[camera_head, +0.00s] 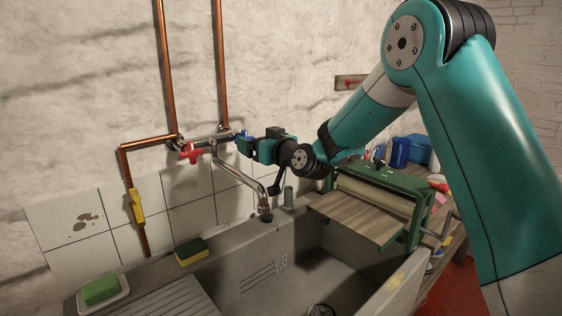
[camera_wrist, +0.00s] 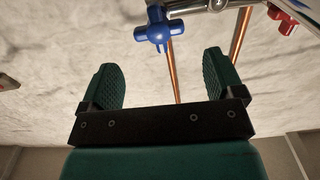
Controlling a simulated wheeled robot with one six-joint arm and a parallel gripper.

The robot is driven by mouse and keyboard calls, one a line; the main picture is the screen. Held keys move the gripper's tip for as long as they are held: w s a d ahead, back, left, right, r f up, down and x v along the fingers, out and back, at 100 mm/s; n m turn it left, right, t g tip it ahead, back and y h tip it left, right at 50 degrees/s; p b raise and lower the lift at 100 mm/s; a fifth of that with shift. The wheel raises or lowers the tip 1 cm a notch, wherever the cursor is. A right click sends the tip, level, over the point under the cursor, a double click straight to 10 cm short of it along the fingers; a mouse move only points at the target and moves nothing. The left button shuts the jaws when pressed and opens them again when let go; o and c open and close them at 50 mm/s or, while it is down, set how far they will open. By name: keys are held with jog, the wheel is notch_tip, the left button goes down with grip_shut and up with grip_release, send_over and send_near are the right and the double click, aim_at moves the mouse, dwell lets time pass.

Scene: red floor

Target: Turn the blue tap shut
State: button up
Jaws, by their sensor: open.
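The blue tap (camera_wrist: 158,31) is a cross-shaped handle on the chrome pipework, seen at the top of the wrist view. In the head view a small part of the blue tap (camera_head: 244,134) shows just beyond my gripper (camera_head: 246,146). In the wrist view my gripper (camera_wrist: 168,80) is open, its two green ribbed fingers spread apart and nothing between them. The tap lies ahead of the fingertips and above them in that picture, roughly between the two in width. It looks apart from the fingers; the exact gap cannot be told.
A red tap (camera_head: 191,151) sits left of the blue one, with a chrome spout (camera_head: 240,180) below. Copper pipes (camera_head: 166,70) climb the wall. A stone sink (camera_head: 255,262) holds a sponge (camera_head: 191,251) and green soap (camera_head: 100,290). A green roller machine (camera_head: 375,200) stands right.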

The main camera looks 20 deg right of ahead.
jog(key=b+v, duration=0.3)
jog(key=v, duration=0.6)
jog(key=shift+s+b, duration=0.35)
jog(key=shift+b, duration=0.05)
